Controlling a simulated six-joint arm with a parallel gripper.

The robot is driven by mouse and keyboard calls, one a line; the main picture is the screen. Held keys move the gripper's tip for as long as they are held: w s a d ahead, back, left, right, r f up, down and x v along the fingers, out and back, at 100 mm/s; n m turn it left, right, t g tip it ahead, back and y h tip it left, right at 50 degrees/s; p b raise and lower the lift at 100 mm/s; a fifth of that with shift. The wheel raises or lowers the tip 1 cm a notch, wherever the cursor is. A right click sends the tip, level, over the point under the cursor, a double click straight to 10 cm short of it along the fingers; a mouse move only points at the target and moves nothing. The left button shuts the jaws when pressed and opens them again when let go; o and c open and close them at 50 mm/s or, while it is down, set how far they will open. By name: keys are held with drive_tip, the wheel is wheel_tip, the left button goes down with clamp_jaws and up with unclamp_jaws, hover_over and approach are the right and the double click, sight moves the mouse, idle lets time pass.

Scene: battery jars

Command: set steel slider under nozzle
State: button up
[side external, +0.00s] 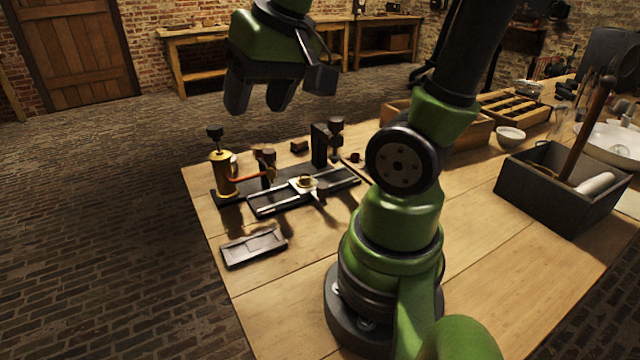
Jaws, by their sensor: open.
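The steel slider (299,188) is a small pale metal carriage with a brass piece on top and a dark knob at its front right. It sits on the twin-rail track (345,179), around the middle. To its left stands a brass cylinder (222,176) with a black top knob. A copper pipe (247,179) runs from it toward a dark-knobbed post (266,158); the nozzle tip is too small to make out clearly. The slider appears to the right of the pipe's end. My gripper (259,108) is open and empty, pointing down, well above the cylinder and track.
A dark shallow tray (254,247) lies in front of the track. A black upright block (319,146) and a knobbed post (336,138) stand behind it. A grey box (540,196) with a wooden handle is at right.

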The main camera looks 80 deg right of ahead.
drive_tip(key=d+f+m+g, duration=0.3)
drive_tip(key=d+f, duration=0.4)
drive_tip(key=d, duration=0.4)
drive_tip(key=m+g, duration=0.1)
drive_tip(key=g, duration=0.1)
hover_over(323, 185)
wheel_tip(323, 185, down, 7)
drive_tip(key=shift+f, duration=0.1)
wheel_tip(323, 185, down, 9)
drive_tip(key=shift+f, duration=0.2)
